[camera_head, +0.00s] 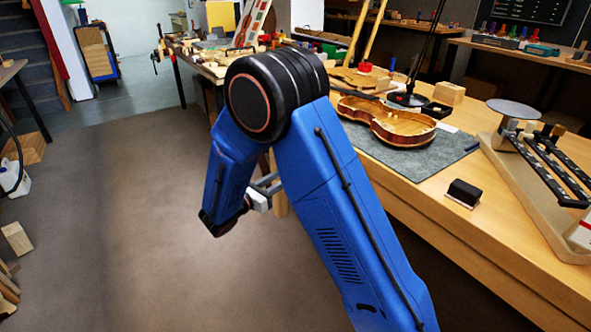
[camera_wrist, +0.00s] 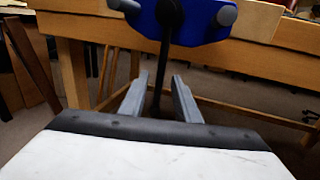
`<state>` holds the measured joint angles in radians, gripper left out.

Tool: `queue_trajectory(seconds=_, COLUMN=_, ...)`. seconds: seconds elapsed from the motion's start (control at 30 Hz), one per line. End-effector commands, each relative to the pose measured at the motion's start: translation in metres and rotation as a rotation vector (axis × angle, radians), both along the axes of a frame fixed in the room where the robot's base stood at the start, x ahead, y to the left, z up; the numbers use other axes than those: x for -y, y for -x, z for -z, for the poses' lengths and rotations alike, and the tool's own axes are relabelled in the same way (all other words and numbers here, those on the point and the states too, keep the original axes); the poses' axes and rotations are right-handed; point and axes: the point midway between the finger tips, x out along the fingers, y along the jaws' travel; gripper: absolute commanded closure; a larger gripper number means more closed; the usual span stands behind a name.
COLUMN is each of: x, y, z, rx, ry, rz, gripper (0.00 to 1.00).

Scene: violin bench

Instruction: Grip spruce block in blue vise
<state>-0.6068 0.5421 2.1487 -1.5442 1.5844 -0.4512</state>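My gripper (camera_wrist: 159,77) is open, its two grey fingers apart with no block between them. The blue vise (camera_wrist: 200,28) is on the front edge of the wooden bench, at the top of the wrist view, with grey rod ends and a black screw. Its dark handle hangs down and shows in the gap between my fingers; I cannot tell whether they touch it. In the head view my gripper (camera_head: 268,184) is partly hidden by my arm, beside the bench front, and the vise is hidden. A pale wood block (camera_head: 449,93) stands on the bench; I cannot tell if it is the spruce one.
An open violin body (camera_head: 392,124) lies on a grey mat (camera_head: 440,166) on the bench. The floor at left is mostly clear, with a wood block (camera_head: 16,238) and a white jug (camera_head: 14,178).

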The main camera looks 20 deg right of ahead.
Motion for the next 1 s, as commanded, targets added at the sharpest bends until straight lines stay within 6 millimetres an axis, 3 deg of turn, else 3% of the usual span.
queue_trajectory(seconds=0.4, x=0.056, y=-0.036, z=0.0, rx=0.0, ry=-0.001, rz=0.003, gripper=0.71)
queue_trajectory(seconds=0.9, x=0.068, y=-0.044, z=0.0, rx=0.001, ry=-0.001, rz=0.0, gripper=0.71)
queue_trajectory(seconds=0.93, x=0.068, y=-0.044, z=0.0, rx=0.001, ry=-0.001, rz=0.0, gripper=0.73)
queue_trajectory(seconds=1.0, x=0.068, y=-0.044, z=0.0, rx=0.001, ry=-0.001, rz=0.0, gripper=0.9)
